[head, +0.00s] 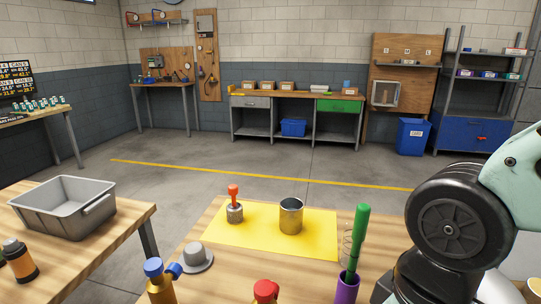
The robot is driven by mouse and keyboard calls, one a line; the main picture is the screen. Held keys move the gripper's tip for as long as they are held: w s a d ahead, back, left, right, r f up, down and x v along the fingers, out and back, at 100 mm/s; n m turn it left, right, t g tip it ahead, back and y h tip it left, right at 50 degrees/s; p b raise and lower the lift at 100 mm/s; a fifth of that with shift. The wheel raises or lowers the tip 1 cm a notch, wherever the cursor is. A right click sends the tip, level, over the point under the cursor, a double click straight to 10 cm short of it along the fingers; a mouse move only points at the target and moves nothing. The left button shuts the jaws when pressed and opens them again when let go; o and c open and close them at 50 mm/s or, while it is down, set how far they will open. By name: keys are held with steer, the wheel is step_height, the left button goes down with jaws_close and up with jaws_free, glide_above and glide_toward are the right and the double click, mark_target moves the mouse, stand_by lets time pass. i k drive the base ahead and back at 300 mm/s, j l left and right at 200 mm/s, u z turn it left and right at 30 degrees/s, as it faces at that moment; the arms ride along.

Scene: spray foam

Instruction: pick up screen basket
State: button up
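No clearly recognisable screen basket shows in the head view. A thin wire or mesh shape (347,243) stands just left of a green-handled tool (361,228) on the near table and may be the basket, but it is partly hidden and too small to be sure. A grey, hat-shaped piece with a brim (194,256) sits near the left edge of the yellow mat (262,239). My arm fills the right side of the view. My gripper is not visible, so I cannot see what it holds.
On the mat stand an open metal can (291,217) and a small jar with a red-topped tool (234,207). A purple holder (347,288), a blue-topped item (158,278) and a red-topped item (265,291) stand at the front. A grey bin (67,239) sits on the left table.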

mark_target(234, 211)
steer(key=i+j, duration=0.1)
steer(key=j, duration=0.55)
steer(key=i+j, duration=0.1)
steer(key=j, duration=0.5)
steer(key=i+j, duration=0.1)
steer(key=j, duration=0.55)
steer(key=i+j, duration=0.1)
steer(key=j, duration=0.55)
